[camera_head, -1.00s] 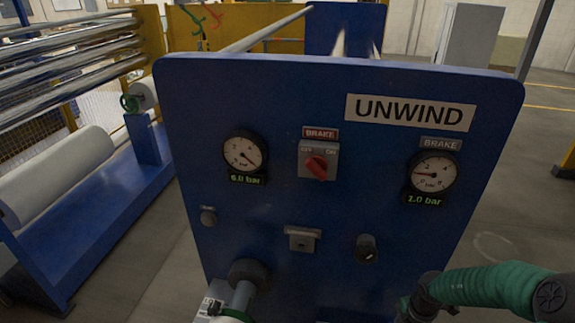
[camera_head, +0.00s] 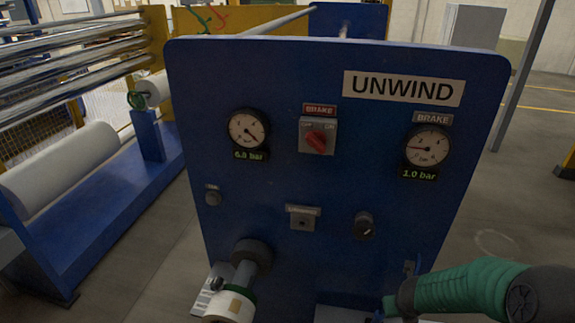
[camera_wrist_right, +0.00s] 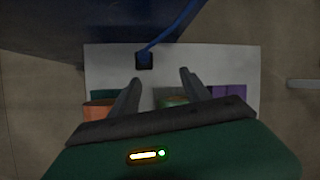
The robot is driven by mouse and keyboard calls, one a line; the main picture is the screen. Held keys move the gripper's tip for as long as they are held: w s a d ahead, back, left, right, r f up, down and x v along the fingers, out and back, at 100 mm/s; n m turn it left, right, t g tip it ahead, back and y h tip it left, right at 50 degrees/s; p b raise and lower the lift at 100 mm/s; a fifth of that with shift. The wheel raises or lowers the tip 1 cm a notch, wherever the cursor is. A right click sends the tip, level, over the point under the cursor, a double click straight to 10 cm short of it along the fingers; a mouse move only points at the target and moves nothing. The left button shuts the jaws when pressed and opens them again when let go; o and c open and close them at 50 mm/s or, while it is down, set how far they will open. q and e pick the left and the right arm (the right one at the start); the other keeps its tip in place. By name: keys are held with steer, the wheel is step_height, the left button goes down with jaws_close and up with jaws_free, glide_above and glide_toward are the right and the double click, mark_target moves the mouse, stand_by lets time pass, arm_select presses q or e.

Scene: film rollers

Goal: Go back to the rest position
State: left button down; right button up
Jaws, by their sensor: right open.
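The blue UNWIND panel (camera_head: 270,190) stands upright in front of me in the head view. It carries two gauges, a red brake switch (camera_head: 317,140), a small socket-like fitting (camera_head: 302,222) and a black knob (camera_head: 364,225). My right arm, with a green sleeve, comes in at the lower right. In the right wrist view my right gripper (camera_wrist_right: 161,75) has its fingers apart with nothing between the tips. Below it is a white surface (camera_wrist_right: 215,62) with a black square (camera_wrist_right: 144,61) and a blue cable. My left gripper is not in view.
A shaft with a white cylinder (camera_head: 230,306) sticks out from the panel's lower left. A white roll (camera_head: 62,170) lies over a blue frame at the left. Orange, green and purple items (camera_wrist_right: 228,91) sit partly hidden behind my gripper. Grey floor is clear to the right.

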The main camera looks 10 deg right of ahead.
steer(key=a+n+t+y+b, duration=0.25)
steer(key=a+n+b, duration=0.25)
steer(key=a+n, duration=0.95)
steer(key=s+a+f+n+g+b, duration=0.1)
steer(key=s+f+n+g+b, duration=0.2)
steer(key=s+n, duration=1.1)
steer(key=n+g, duration=0.1)
steer(key=n, duration=0.7)
steer(key=shift+s+f, duration=0.2)
steer(key=shift+f, duration=0.05)
steer(key=shift+a+n, duration=0.25)
steer(key=shift+a, duration=0.05)
steer(key=shift+d, duration=0.1)
